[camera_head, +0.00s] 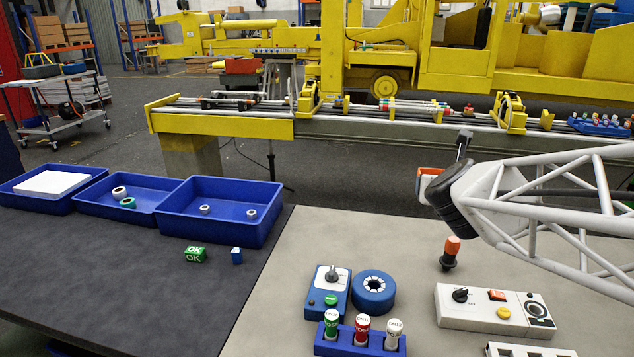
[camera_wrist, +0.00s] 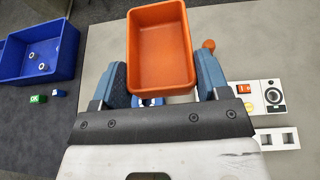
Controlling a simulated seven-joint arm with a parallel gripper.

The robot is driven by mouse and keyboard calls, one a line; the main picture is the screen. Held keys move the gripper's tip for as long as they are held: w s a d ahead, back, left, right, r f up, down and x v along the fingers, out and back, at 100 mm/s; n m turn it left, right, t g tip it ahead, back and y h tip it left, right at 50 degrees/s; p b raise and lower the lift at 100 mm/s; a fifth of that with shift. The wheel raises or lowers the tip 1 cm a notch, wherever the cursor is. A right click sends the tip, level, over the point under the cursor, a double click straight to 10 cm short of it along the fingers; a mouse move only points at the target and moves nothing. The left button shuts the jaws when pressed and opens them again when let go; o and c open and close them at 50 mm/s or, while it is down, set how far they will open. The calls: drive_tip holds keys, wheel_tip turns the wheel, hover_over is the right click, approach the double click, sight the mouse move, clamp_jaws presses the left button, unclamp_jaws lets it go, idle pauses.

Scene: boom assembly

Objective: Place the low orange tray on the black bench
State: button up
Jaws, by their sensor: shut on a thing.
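The low orange tray (camera_wrist: 162,45) is held between the two blue fingers of my gripper (camera_wrist: 163,80) in the wrist view. Its open inside faces the camera and looks empty. In the head view, a small part of the tray (camera_head: 430,171) shows at the left end of my gripper (camera_head: 448,178); the rest is hidden behind it. The tray is in the air above the far edge of the light grey bench area. The black bench (camera_head: 120,285) is to the left, and its dark top (camera_wrist: 40,130) also shows at the left of the wrist view.
Three blue bins (camera_head: 215,230) line the black bench's far edge, with rings and a white block inside. A green OK block (camera_head: 195,254) and a small blue block (camera_head: 237,256) lie in front. Control boxes (camera_head: 495,310) and an orange-topped knob (camera_head: 451,250) stand on the grey area. The black bench's front is clear.

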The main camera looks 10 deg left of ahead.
drive_tip(key=s+a+f+n+g+y, duration=0.1)
drive_tip(key=s+a+n+g+y, duration=0.3)
drive_tip(key=a, duration=0.8)
drive_tip(key=s+a+f+n+g+y, duration=0.15)
drive_tip(key=a+n+y, duration=0.45)
drive_tip(key=a, duration=0.7)
drive_tip(key=s+a+r+n+g+y, duration=0.15)
drive_tip(key=s+a+n+g, duration=0.3)
drive_tip(key=a, duration=0.45)
drive_tip(key=s+a+r+n+g+y, duration=0.1)
drive_tip(key=s+a+n+g+y, duration=0.25)
drive_tip(key=a, duration=0.55)
drive_tip(key=shift+h, duration=0.9)
drive_tip(key=f, duration=1)
drive_tip(key=s+f, duration=0.1)
drive_tip(key=f, duration=1.9)
drive_tip(key=shift+s+d+f, duration=0.15)
drive_tip(key=shift+s+d, duration=0.15)
drive_tip(key=shift+d, duration=0.05)
drive_tip(key=shift+w+a, duration=0.1)
drive_tip(key=w+a, duration=0.3)
drive_tip(key=w+a+f, duration=0.1)
drive_tip(key=w+a, duration=0.7)
drive_tip(key=shift+a+f, duration=0.2)
drive_tip(key=shift+f, duration=0.05)
